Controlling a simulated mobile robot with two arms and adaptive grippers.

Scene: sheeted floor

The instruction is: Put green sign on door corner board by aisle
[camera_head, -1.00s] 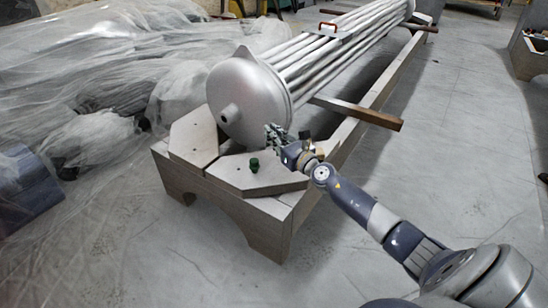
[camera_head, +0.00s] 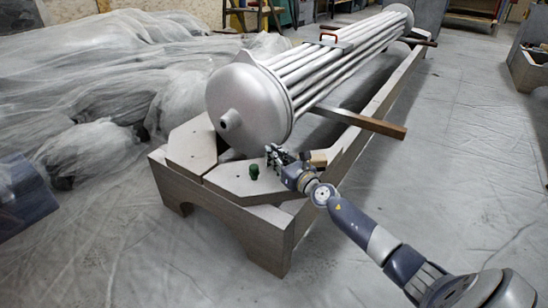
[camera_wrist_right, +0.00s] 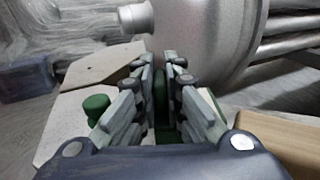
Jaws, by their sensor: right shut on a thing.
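My right gripper (camera_head: 274,155) is over the corner board on the aisle side (camera_head: 240,184), beside the silver vessel's round end. In the wrist view, its fingers (camera_wrist_right: 165,88) are shut on a narrow green thing (camera_wrist_right: 160,92), seen edge-on; it looks like the green sign. I cannot tell whether the sign touches the board. A dark green knob-like piece (camera_head: 254,169) stands on the same board, left of the gripper; it also shows in the wrist view (camera_wrist_right: 95,104). A second corner board (camera_head: 191,144) lies to the left. My left gripper is not in view.
The silver vessel with its tube bundle (camera_head: 243,100) lies along the wooden cradle (camera_head: 226,216). A wooden bar (camera_head: 362,122) juts out to the right. A light wooden block (camera_head: 319,158) is beside my right gripper.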

